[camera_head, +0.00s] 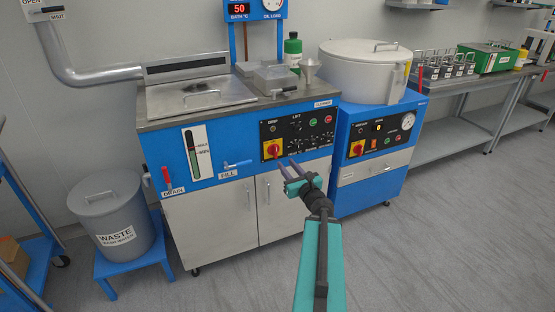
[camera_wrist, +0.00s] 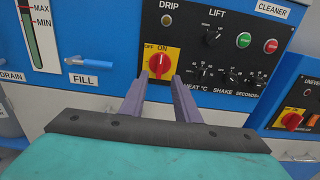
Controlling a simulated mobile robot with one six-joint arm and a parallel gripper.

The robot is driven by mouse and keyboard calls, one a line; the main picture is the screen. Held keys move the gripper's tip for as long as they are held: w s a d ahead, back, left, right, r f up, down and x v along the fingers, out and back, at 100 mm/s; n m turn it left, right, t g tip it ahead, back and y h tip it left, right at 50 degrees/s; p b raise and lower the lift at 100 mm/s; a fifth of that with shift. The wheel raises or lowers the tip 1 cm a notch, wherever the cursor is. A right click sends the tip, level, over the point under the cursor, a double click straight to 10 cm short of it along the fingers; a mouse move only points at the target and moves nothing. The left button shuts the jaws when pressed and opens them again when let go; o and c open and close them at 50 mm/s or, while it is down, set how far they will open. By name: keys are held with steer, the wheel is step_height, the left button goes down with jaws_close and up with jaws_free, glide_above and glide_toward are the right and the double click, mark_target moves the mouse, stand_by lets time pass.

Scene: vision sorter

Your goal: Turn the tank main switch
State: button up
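The tank main switch (camera_head: 272,149) is a red rotary knob on a yellow plate, at the lower left of the black control panel on the blue cleaner tank. In the wrist view the red knob (camera_wrist: 159,63) sits below the words OFF and ON. Its grip looks roughly upright; I cannot tell its exact setting. My gripper (camera_head: 287,162) is in front of the panel, a little below and right of the switch in the head view. In the wrist view its two purple fingers (camera_wrist: 159,79) are apart, with the knob showing between and just beyond the tips. Nothing is between them.
The black panel (camera_wrist: 218,45) also carries a lift knob, green and red buttons and small dials close to the right. A blue FILL lever (camera_head: 237,164) and red DRAIN lever (camera_head: 166,176) project at left. A second machine has a similar red switch (camera_head: 356,149).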

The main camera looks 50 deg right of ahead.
mark_target(276, 152)
steer(key=shift+w+d+f+b, duration=0.1)
steer(key=shift+w+b, duration=0.25)
steer(key=shift+b, duration=1.25)
steer(key=shift+b+x, duration=1.25)
steer(key=shift+x, duration=2.9)
jaws_close()
